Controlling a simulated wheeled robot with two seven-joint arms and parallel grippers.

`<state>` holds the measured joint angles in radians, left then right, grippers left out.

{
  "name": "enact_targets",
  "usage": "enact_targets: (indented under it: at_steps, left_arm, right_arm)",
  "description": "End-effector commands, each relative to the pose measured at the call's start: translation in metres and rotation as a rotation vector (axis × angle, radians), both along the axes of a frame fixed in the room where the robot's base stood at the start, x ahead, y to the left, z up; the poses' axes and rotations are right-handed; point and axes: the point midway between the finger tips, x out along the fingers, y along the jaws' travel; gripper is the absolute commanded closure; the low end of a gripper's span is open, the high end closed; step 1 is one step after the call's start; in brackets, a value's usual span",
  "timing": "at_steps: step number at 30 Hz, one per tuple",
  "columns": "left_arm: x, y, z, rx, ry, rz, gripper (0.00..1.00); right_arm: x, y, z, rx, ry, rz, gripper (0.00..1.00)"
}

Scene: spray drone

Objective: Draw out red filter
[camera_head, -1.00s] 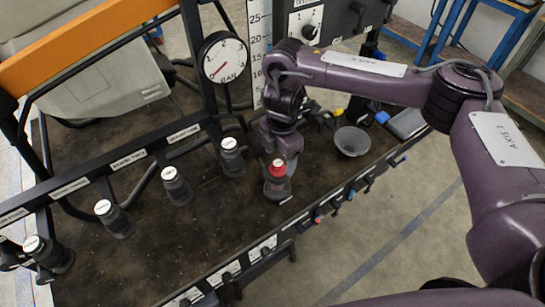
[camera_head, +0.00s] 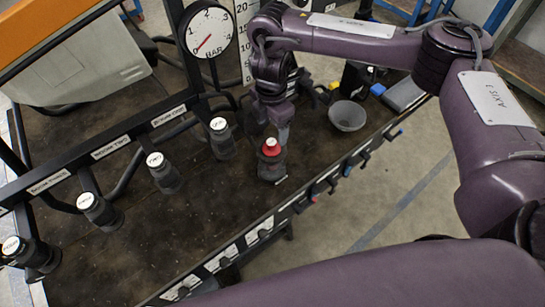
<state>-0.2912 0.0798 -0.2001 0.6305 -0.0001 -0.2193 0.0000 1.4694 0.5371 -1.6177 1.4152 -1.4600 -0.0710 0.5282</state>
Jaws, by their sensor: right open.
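The red filter (camera_head: 271,147) is a dark, cup-like body with a red cap and a pale top label. It stands upright on the dark bench (camera_head: 170,225), right of the row of white-capped filters. My right gripper (camera_head: 274,128) is above and behind the red cap, pointing down with its fingers open. The fingers are close to the cap, but I cannot tell whether they touch it. The view shows no left gripper; a large purple link of mine fills the bottom right.
Several white-capped dark filters (camera_head: 163,172) stand in a diagonal row under a labelled black rail (camera_head: 110,148). A grey bowl (camera_head: 347,116) sits right of the gripper. A pressure gauge (camera_head: 208,33) and ruler stand behind. Coloured valves (camera_head: 331,181) line the bench's front edge.

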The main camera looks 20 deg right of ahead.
Motion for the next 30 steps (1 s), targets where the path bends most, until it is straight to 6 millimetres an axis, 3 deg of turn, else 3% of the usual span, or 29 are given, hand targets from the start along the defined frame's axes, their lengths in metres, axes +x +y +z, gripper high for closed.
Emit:
enact_targets:
  at_steps: [1, 6, 15, 30]
  left_arm:
    - [0.002, 0.0, -0.014, -0.001, -0.003, 0.0, 0.68]
    - [-0.004, 0.0, -0.041, 0.0, 0.006, 0.0, 0.68]
    - [-0.016, 0.001, -0.052, 0.002, 0.024, -0.001, 0.68]
    - [-0.015, 0.001, -0.052, 0.002, 0.022, 0.0, 0.68]
  right_arm:
    - [0.0, 0.0, -0.014, -0.001, 0.0, 0.0, 0.29]
    - [0.0, 0.0, -0.037, 0.0, 0.0, -0.001, 0.29]
    - [0.0, 0.0, -0.067, 0.001, 0.001, -0.001, 0.29]
    - [0.0, 0.0, -0.069, 0.0, 0.0, 0.0, 0.29]
